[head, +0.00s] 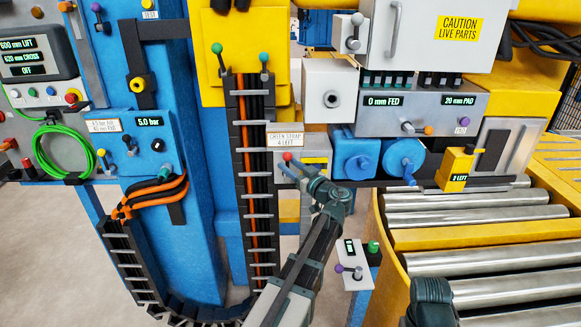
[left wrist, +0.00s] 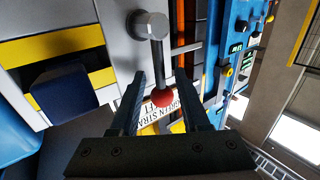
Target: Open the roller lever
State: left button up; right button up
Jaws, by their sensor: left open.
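A lever with a red ball knob (head: 288,157) sits on a grey panel just under the "GREEN STRAP 4 LEFT" label (head: 287,139). My left gripper (head: 291,168) is at this lever. In the left wrist view, the red knob (left wrist: 161,97) shows between the two fingers of my left gripper (left wrist: 160,95), which are open with a gap on each side. The lever's grey rod runs from the knob to a round hub (left wrist: 148,25). No label in these frames names the roller lever.
Metal rollers (head: 490,235) in a yellow frame lie at the right. Blue cylinders (head: 403,158) and a yellow box (head: 455,168) are right of my left gripper. A cable chain (head: 255,190) hangs left of it. A small lever box (head: 352,265) stands right of my arm.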

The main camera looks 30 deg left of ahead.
pick_arm(q)
grip_shut()
dwell(1.4)
